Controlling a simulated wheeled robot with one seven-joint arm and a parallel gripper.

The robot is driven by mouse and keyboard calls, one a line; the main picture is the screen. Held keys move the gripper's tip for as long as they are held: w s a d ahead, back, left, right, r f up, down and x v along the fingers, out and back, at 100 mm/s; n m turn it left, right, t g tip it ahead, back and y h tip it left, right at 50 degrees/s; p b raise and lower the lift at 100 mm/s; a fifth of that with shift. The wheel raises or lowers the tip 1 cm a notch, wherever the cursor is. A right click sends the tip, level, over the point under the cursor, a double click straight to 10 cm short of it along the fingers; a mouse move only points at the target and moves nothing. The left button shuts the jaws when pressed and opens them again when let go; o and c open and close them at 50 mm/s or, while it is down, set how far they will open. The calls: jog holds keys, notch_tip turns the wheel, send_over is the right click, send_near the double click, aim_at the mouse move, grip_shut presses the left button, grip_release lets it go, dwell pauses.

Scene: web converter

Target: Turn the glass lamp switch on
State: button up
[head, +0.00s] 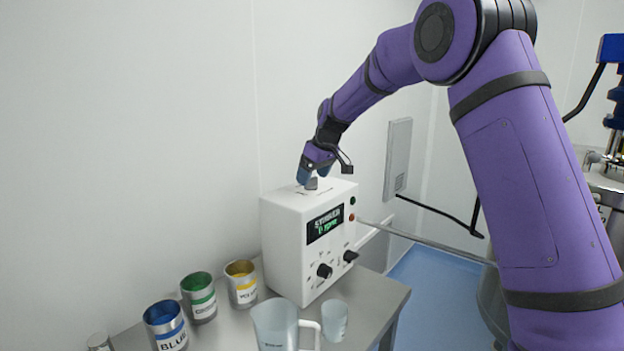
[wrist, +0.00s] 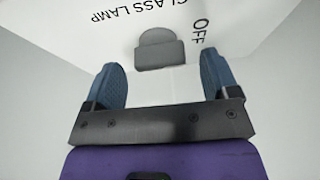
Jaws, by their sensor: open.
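The glass lamp switch (wrist: 159,50) is a small grey toggle on the top face of a white box (head: 283,246). In the head view, my gripper (head: 308,181) points down at the top of the box, close to the switch (head: 312,184). I cannot tell whether a finger touches it.
The box's front has a green display (head: 325,224) and black knobs (head: 324,271). Blue (head: 166,325), green (head: 198,298) and yellow (head: 241,284) labelled cans, a clear jug (head: 274,326) and a small cup (head: 334,320) stand on the grey table (head: 385,300). A wall is close behind.

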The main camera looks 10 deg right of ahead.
jog(key=shift+x, duration=0.8)
jog(key=shift+c, duration=0.2)
jog(key=c, duration=0.9)
